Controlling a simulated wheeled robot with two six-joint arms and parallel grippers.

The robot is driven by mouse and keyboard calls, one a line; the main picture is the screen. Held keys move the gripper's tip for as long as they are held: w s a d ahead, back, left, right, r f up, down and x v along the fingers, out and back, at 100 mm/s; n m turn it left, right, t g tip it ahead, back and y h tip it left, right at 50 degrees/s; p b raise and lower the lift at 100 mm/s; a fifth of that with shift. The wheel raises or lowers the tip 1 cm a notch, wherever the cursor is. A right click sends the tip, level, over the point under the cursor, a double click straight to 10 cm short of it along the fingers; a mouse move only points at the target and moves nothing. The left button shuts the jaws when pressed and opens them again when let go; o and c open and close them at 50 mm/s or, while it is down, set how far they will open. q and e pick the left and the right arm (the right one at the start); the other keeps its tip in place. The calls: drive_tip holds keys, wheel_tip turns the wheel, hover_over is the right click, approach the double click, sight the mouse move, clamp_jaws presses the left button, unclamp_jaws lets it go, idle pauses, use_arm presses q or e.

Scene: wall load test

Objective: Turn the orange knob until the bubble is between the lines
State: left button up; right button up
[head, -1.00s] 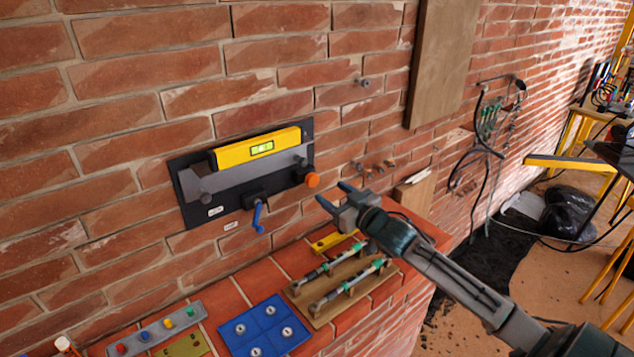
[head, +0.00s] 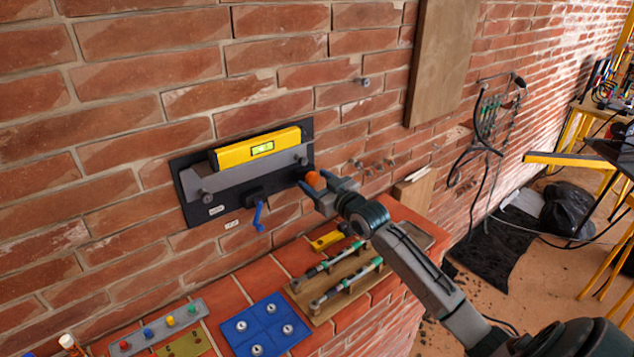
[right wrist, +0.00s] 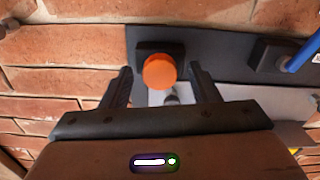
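The orange knob (head: 314,180) sits at the right end of a dark plate (head: 187,210) on the brick wall. A yellow spirit level (head: 230,157) with a green vial (head: 262,148) rests on a grey bar of that plate. The bubble is too small to place against the lines. My right gripper (head: 312,185) is open at the knob, one finger on each side. In the right wrist view the knob (right wrist: 159,71) shows between the open fingertips (right wrist: 160,72), with gaps on both sides. My left gripper is not in view.
A blue lever (head: 258,216) hangs below the plate, left of the knob. On the brick ledge below are a blue tray (head: 262,318), a wooden rack (head: 325,308) with tools and a grey strip with coloured buttons (head: 147,333). A bolt (head: 364,81) sticks out of the wall.

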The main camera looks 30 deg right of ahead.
drive_tip(key=c, duration=0.9)
drive_tip(key=shift+f+n+b, duration=0.25)
drive_tip(key=shift+n+b, duration=0.75)
drive_tip(key=shift+b, duration=0.4)
drive_tip(key=shift+n+b, duration=0.9)
drive_tip(key=shift+n, duration=0.1)
drive_tip(key=shift+r+n+b, duration=0.2)
drive_tip(key=shift+n+b, duration=0.45)
drive_tip(key=shift+n, duration=0.25)
drive_tip(key=o, duration=1)
drive_tip(key=shift+s, duration=0.1)
